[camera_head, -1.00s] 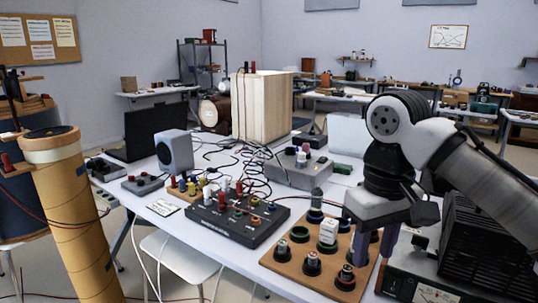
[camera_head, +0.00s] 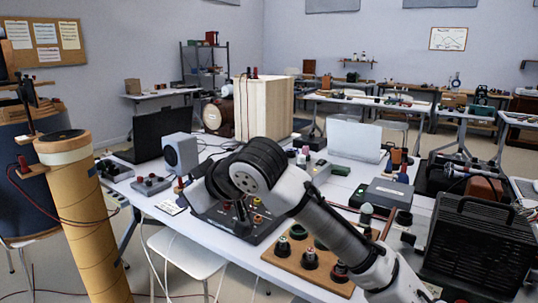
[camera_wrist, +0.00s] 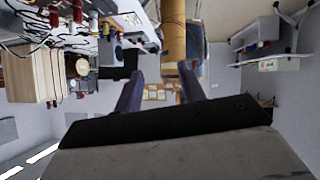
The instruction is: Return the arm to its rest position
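My arm (camera_head: 325,220) reaches in from the lower right in the head view. Its wrist is in front of the black control box (camera_head: 268,228) and hides part of it. My gripper is mostly hidden behind the wrist there. In the wrist view, my gripper (camera_wrist: 161,70) shows two dark fingers set well apart, with nothing held between them. That view is upside down and looks across the room, with the tan cylinder (camera_wrist: 174,35) beyond the fingers.
The tan cylinder (camera_head: 85,215) stands at left, near the table. A grey speaker (camera_head: 181,153), a wooden box (camera_head: 263,108) and cables crowd the table. A wooden board with round terminals (camera_head: 283,258) lies below my arm. A black vented unit (camera_head: 478,245) stands at right.

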